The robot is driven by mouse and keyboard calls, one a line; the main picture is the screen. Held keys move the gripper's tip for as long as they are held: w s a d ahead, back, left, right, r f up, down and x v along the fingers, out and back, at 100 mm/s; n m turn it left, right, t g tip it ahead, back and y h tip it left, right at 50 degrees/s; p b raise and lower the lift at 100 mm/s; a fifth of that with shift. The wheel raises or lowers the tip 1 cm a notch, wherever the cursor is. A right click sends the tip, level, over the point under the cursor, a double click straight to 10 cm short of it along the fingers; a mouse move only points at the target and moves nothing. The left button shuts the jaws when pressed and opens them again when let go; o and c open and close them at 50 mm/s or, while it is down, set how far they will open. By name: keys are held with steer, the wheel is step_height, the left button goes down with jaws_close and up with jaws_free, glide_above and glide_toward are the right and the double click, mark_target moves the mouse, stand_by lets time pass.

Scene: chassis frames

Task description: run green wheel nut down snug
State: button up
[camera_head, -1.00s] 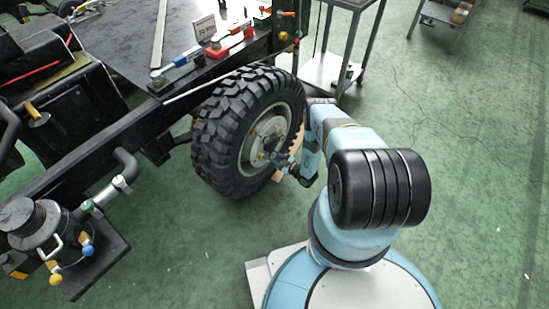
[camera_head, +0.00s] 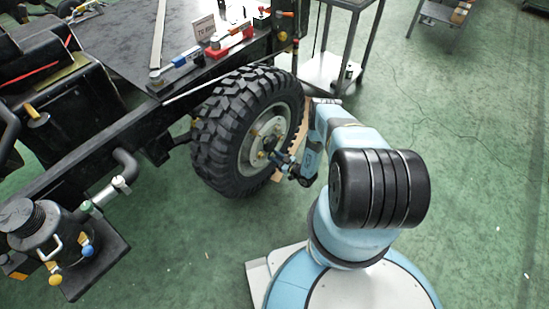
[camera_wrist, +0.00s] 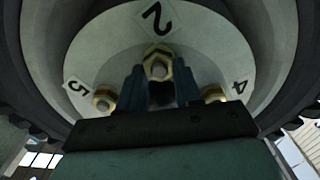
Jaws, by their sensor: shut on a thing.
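The black-tyred wheel (camera_head: 222,135) stands on the vehicle's side, with its pale hub (camera_head: 262,137) facing my arm. In the wrist view the hub face (camera_wrist: 110,50) carries labels 2, 5 and 4. A brassy nut (camera_wrist: 158,63) on a stud sits just below label 2. Brassy nuts also sit near label 5 (camera_wrist: 104,98) and near label 4 (camera_wrist: 213,94). No green shows clearly on any of them. My gripper (camera_wrist: 159,72) has its blue-grey fingers on both sides of the nut by label 2, shut on it. In the head view my gripper (camera_head: 274,157) is at the hub.
The dark vehicle deck (camera_head: 115,40) holds a red tool (camera_head: 228,45) and a blue tool (camera_head: 180,60). A metal trolley (camera_head: 325,70) stands behind the wheel. A cylinder with hoses (camera_head: 30,225) is at left.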

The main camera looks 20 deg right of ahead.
steer(key=shift+m, duration=0.4)
steer(key=shift+f, duration=0.1)
steer(key=o, duration=1)
steer(key=shift+o, duration=0.2)
steer(key=shift+d, duration=0.1)
steer(key=v, duration=1.3)
steer(key=shift+s+d, duration=0.2)
steer(key=shift+s, duration=0.1)
